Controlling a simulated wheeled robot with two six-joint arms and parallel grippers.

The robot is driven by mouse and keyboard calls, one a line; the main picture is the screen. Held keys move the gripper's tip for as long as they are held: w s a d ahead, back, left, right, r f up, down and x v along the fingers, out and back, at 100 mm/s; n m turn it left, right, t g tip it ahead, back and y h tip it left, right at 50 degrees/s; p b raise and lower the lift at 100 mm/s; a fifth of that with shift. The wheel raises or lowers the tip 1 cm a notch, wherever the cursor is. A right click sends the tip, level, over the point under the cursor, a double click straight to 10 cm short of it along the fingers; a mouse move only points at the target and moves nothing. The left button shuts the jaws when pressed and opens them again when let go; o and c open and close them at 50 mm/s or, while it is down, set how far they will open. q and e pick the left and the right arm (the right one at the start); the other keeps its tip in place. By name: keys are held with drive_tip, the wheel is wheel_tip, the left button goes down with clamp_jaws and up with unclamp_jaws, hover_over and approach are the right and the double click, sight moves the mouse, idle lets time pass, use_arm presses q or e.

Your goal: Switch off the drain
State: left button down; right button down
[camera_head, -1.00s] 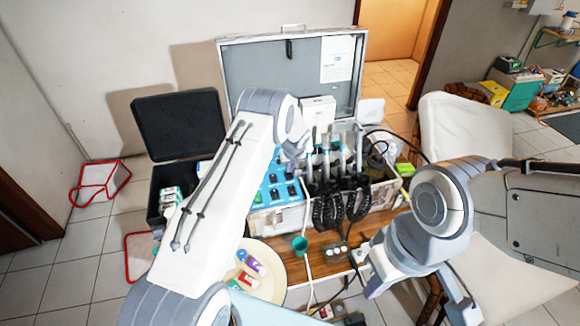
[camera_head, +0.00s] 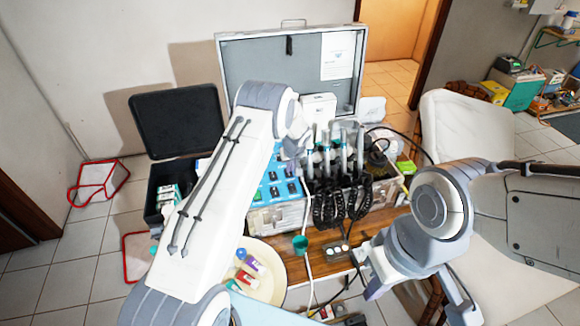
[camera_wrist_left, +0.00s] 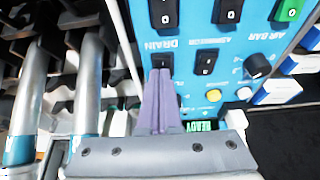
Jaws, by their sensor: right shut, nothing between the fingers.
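The blue control panel (camera_head: 272,188) of the dental unit is partly hidden by my left arm in the head view. In the left wrist view the panel (camera_wrist_left: 190,80) shows upside down, with the DRAIN label (camera_wrist_left: 161,43) and a black switch (camera_wrist_left: 160,61) beside it. Another black switch (camera_wrist_left: 163,12) is on the label's other side. My left gripper (camera_wrist_left: 160,74) has its purple fingers together, tips at the lower switch and covering part of it. Contact and switch position are unclear. My right gripper (camera_head: 362,278) is shut and empty, low at the table's front.
Dental handpieces with black coiled hoses (camera_head: 340,195) stand right of the panel. A teal cup (camera_head: 300,244) and a round tray (camera_head: 270,262) with small tubes are in front. An open case lid (camera_head: 270,75) rises behind. A white chair (camera_head: 465,135) is at the right.

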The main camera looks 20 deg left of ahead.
use_arm(q)
drive_tip(key=shift+s+d+f, duration=0.25)
drive_tip(key=shift+s+f, duration=0.05)
drive_tip(key=shift+s, duration=0.15)
drive_tip(key=r, duration=0.1)
drive_tip(key=r+p, duration=0.1)
drive_tip(key=r, duration=0.3)
drive_tip(key=shift+s+d, duration=0.15)
drive_tip(key=shift+d, duration=0.1)
drive_tip(key=shift+s+d+r+b, duration=0.1)
drive_tip(key=shift+s+r+b, duration=0.25)
drive_tip(key=shift+r+b, duration=0.25)
drive_tip(key=b+v, duration=0.2)
drive_tip(key=v, duration=0.6)
drive_tip(key=shift+b, duration=0.3)
